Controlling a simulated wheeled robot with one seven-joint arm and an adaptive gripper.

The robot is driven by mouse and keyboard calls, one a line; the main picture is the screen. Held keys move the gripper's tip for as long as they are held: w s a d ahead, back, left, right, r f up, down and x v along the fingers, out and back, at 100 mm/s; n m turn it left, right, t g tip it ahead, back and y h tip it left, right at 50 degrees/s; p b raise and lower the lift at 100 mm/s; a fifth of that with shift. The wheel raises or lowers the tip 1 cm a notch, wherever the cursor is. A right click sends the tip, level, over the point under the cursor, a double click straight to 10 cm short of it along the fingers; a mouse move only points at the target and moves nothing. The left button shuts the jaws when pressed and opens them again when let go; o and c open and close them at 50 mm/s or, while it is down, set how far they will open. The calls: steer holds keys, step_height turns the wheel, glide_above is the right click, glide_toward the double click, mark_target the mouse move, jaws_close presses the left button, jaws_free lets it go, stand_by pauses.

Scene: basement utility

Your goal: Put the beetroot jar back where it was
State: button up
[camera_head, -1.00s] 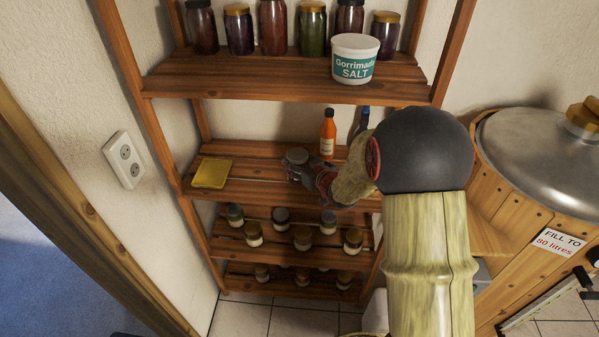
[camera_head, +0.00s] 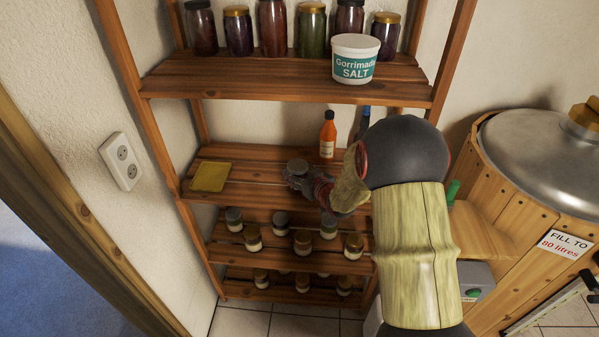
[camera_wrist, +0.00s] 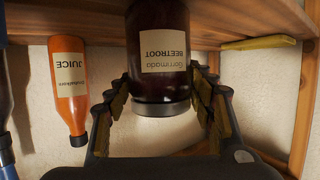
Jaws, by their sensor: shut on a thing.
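The beetroot jar (camera_wrist: 157,60) is dark with a cream label and a grey lid. In the wrist view it appears upside down, with its base cut off by the top edge. My gripper (camera_wrist: 160,88) is shut on it, with fingers on both sides near the lid end. In the head view the jar's lid (camera_head: 297,165) shows at my gripper (camera_head: 305,180), over the shelf (camera_head: 250,180) with the orange juice bottle. The jar looks upright. I cannot tell whether its base touches the boards.
A yellow flat item (camera_head: 211,176) lies at the left. Above are several jars and a salt tub (camera_head: 354,60); below, several small jars (camera_head: 302,240). Boards between the yellow item and my gripper are clear.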

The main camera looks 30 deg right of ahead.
steer(key=o, duration=1.7)
